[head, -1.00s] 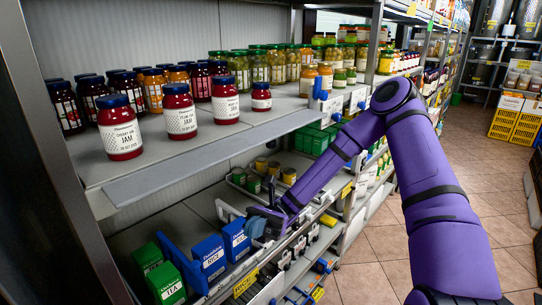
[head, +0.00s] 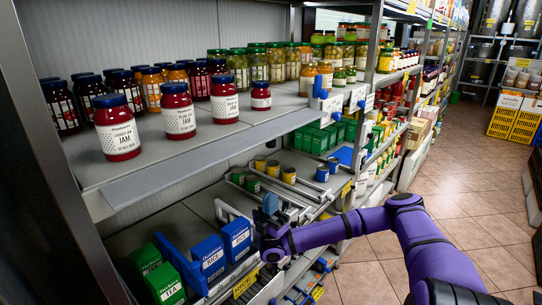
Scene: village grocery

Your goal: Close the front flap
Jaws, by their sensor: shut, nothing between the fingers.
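A long grey flap (head: 215,158) runs along the front edge of the upper shelf, below the front row of jam jars. It sticks out from the shelf edge and looks tilted outward. My gripper (head: 266,211) is below the flap, at the front of the lower shelf, right of the blue rice boxes. Its fingers point up and look shut and empty. There is a visible gap between gripper and flap. The fingertips are small and dark, so their detail is hard to see.
Jam jars (head: 178,112) stand near the front of the upper shelf (head: 190,146). Blue boxes (head: 236,238) and green boxes (head: 165,282) stand on the lower shelf, close to my gripper. Yellow and green tins (head: 270,168) sit behind. The tiled aisle (head: 460,205) at right is clear.

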